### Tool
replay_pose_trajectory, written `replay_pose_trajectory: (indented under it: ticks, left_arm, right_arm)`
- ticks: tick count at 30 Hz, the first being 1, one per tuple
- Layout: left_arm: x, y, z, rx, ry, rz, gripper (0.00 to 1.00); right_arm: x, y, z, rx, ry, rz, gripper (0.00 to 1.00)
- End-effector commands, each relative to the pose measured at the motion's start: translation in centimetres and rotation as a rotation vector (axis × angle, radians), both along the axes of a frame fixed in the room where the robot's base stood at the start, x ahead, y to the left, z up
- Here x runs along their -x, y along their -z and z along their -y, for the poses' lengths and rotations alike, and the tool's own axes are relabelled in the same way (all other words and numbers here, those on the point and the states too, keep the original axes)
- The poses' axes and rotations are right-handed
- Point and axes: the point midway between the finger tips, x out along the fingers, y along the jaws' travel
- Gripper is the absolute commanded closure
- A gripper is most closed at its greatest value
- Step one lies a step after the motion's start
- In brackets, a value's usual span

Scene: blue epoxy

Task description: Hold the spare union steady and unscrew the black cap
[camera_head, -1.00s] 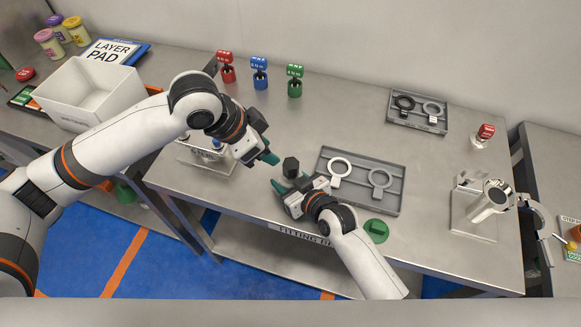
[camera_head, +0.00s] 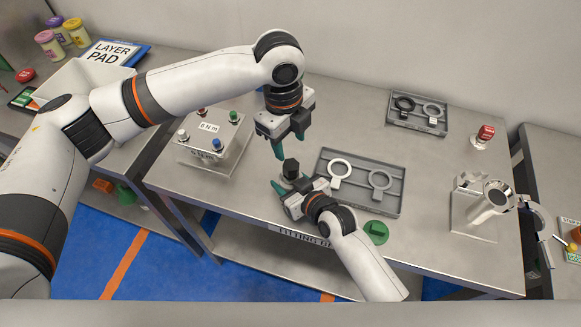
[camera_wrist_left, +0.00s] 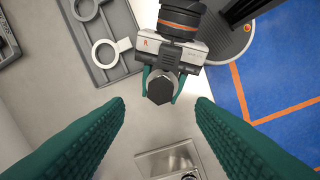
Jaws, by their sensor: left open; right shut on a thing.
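The spare union with the black cap (camera_head: 290,168) stands near the table's front edge, left of the grey tray. In the left wrist view the dark hexagonal cap (camera_wrist_left: 160,90) is seen from above. My right gripper (camera_head: 283,186) is shut around the part below the cap; its green fingers flank it in the wrist view (camera_wrist_left: 160,82). Most of the union's body is hidden by the cap and the fingers. My left gripper (camera_head: 290,150) is open and empty, pointing down above the cap, its two fingers (camera_wrist_left: 160,108) spread wide and apart from it.
A grey tray (camera_head: 396,203) with two ring-ended pieces lies just right of the union. A green disc (camera_head: 376,231) lies in front of it. A block with coloured knobs (camera_head: 225,158) stands to the left. A metal fixture (camera_head: 474,222) stands at the right.

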Motion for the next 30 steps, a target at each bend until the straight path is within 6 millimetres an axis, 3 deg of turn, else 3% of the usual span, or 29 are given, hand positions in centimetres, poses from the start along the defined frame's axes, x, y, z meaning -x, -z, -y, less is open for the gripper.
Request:
replay_pose_trajectory:
  ticks: [8,24,30]
  left_arm:
    - [-0.3,-0.1,0.4,-0.076,0.182,-0.009,0.50]
    - [-0.3,6.7,0.4,-0.074,0.182,-0.011,0.50]
    - [-0.3,8.1,0.4,-0.073,0.181,-0.009,0.50]
  right_arm:
    - [0.0,0.1,0.0,0.001,0.000,-0.001,0.90]
    - [0.0,0.1,0.0,0.001,0.000,-0.002,0.90]
    - [0.0,0.1,0.0,0.001,0.000,-0.002,0.90]
